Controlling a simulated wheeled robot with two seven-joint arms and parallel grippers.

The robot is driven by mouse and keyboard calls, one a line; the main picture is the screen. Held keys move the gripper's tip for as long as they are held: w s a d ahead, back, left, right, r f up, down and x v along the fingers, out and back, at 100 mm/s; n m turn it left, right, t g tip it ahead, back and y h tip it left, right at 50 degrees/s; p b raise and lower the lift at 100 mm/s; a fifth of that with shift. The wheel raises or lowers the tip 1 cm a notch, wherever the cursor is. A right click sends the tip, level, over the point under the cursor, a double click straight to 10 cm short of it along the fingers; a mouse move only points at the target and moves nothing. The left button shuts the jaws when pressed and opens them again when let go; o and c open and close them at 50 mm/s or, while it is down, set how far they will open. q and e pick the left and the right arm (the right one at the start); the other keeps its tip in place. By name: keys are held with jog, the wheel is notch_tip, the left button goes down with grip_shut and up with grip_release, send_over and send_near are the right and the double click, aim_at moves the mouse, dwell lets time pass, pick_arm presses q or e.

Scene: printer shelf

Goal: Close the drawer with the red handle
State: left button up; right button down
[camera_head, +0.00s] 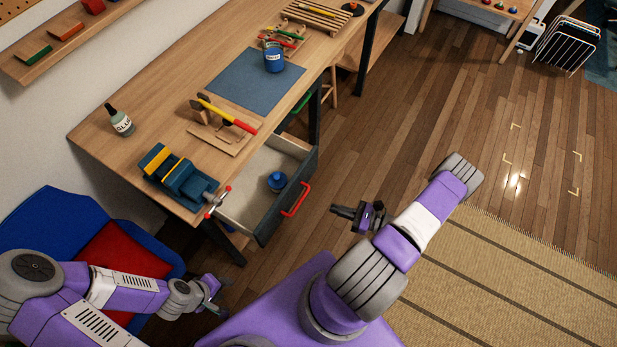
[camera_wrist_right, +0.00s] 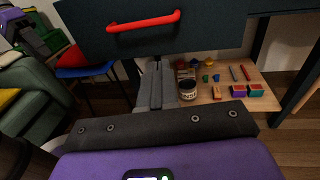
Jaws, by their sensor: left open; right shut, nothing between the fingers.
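The drawer (camera_head: 264,218) with the red handle (camera_head: 297,199) stands pulled out from under the workbench. A blue round object (camera_head: 277,181) lies inside it. In the right wrist view the dark drawer front (camera_wrist_right: 205,40) and its red handle (camera_wrist_right: 144,21) fill the upper part. My right gripper (camera_head: 338,211) is shut and empty, in front of the drawer and to the right of the handle, apart from it in the head view. Its closed fingers (camera_wrist_right: 157,68) point toward the drawer front. My left gripper (camera_head: 218,288) is open and empty, below and left of the drawer.
The workbench (camera_head: 135,90) carries a blue vise (camera_head: 180,180), a glue bottle (camera_head: 120,122), a wooden holder with a hammer and a blue mug (camera_head: 274,60). A green handle (camera_head: 300,102) shows further along the bench. Floor right of the drawer is clear.

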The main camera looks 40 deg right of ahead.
jog(key=d+m+t+h, duration=0.2)
jog(key=d, duration=0.2)
send_near(304, 180)
jog(key=x, duration=0.6)
jog(key=shift+w+a+f, duration=0.1)
jog(key=shift+f, duration=0.1)
jog(key=shift+w, duration=0.3)
jog(key=shift+w+a, duration=0.1)
